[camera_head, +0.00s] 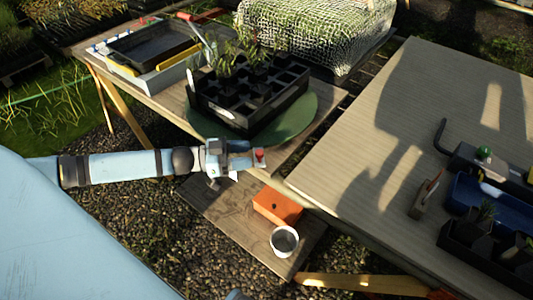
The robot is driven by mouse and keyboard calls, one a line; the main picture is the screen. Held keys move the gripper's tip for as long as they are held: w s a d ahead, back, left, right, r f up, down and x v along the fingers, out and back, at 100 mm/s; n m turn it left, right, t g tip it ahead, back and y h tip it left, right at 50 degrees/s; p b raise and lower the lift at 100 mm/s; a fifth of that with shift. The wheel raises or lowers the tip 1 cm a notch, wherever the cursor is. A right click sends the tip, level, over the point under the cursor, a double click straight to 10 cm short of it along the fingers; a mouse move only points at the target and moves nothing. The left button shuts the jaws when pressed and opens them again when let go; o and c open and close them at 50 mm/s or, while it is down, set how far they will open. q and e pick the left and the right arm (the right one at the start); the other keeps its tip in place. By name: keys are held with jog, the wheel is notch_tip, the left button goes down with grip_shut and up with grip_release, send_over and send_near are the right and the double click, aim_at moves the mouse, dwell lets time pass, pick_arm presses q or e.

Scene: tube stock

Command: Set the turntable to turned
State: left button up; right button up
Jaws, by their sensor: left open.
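The turntable (303,116) is a round green disc on the wooden bench at the back. A black cell tray (243,121) with several seedlings stands on it and hides most of its top. The tray sits at an angle to the bench edge. My left gripper (262,157) is open at the end of the arm from the left. In the picture it shows just below the front of the turntable; I cannot tell whether it touches the rim. My right gripper is not in view.
A grey tray (160,80) with a black insert stands left of the turntable. A large table (390,140) at right bears a blue tray (470,192). An orange box (278,207) and a cup (284,241) stand on a low board. A netted block (320,30) is behind.

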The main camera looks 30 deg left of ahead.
pick_arm(q)
jog(key=x, duration=0.6)
jog(key=shift+w+d, duration=0.15)
grip_shut()
